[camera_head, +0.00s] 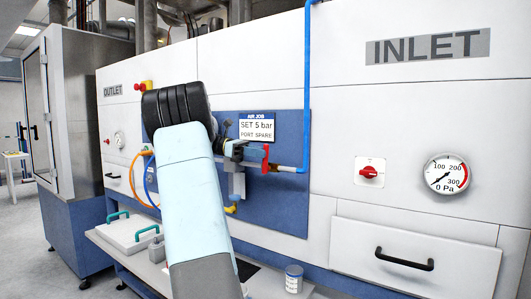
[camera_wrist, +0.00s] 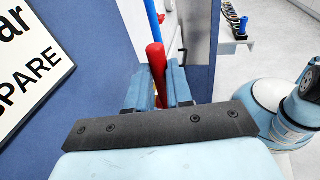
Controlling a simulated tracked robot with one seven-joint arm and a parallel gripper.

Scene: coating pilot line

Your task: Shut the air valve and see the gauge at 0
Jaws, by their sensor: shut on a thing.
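The air valve's red lever (camera_head: 265,158) shows just right of my gripper (camera_head: 240,150) in the head view, upright in front of the horizontal pipe. In the wrist view the red lever (camera_wrist: 156,60) stands between the two blue fingers of my gripper (camera_wrist: 155,82), which is shut on it. A round gauge (camera_head: 446,174) at the right is marked 100, 200, 300 and 0 Pa; its needle points to the lower left. A smaller gauge (camera_head: 119,139) is at the left, too small to read. My arm hides part of the air panel.
A sign (camera_head: 257,128) reading "SET 5 bar, PORT SPARE" is above the valve. A blue pipe (camera_head: 306,80) runs down to it. A red rotary switch (camera_head: 369,172) and a drawer handle (camera_head: 404,259) are to the right. Orange hose (camera_head: 135,170) hangs left of my arm.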

